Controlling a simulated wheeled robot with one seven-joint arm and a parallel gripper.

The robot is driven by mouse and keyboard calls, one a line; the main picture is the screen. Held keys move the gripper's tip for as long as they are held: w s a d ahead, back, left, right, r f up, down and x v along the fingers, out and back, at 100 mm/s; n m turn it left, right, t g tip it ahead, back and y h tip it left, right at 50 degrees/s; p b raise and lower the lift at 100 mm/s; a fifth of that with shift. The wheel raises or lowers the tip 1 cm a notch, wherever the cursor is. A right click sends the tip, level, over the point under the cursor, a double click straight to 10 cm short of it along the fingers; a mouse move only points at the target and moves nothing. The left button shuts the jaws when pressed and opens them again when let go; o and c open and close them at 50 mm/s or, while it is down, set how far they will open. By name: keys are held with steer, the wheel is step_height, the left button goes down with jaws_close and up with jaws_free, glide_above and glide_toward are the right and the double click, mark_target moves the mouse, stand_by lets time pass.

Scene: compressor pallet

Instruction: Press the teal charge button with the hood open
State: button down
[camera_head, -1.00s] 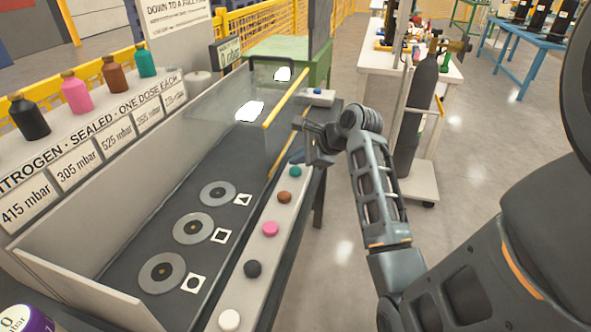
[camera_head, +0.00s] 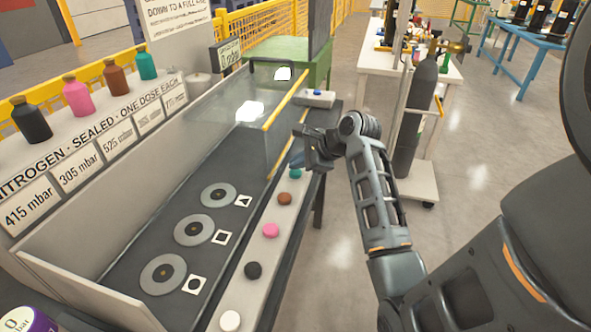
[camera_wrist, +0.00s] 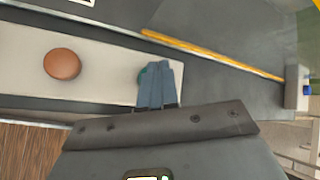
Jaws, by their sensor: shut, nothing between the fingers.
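The teal button (camera_head: 295,173) is the farthest in a row of coloured buttons on a pale strip along the bench's right edge. My gripper (camera_head: 297,160) is shut and empty, with its fingertips just above or at the teal button. In the wrist view the two closed blue-grey fingers (camera_wrist: 158,84) cover most of the teal button (camera_wrist: 143,74); I cannot tell whether they touch it. The clear hood (camera_head: 225,115), with a yellow bar (camera_head: 286,100) on its edge, is at the far part of the bench; the discs in front are uncovered.
The brown button (camera_head: 284,199) is the nearest neighbour, then pink (camera_head: 270,230), black (camera_head: 253,270) and white (camera_head: 230,320). A small box with a blue button (camera_head: 316,97) stands beyond my gripper. A gas cylinder on a cart (camera_head: 410,120) stands to the right.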

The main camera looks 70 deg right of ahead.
mark_target(299, 173)
steer(key=shift+f, duration=0.65)
stand_by(1.0)
steer(key=shift+r, duration=0.1)
steer(key=shift+r+p, duration=1)
steer(key=shift+p, duration=0.45)
step_height(299, 173, up, 5)
steer(key=p, duration=0.6)
stand_by(1.2)
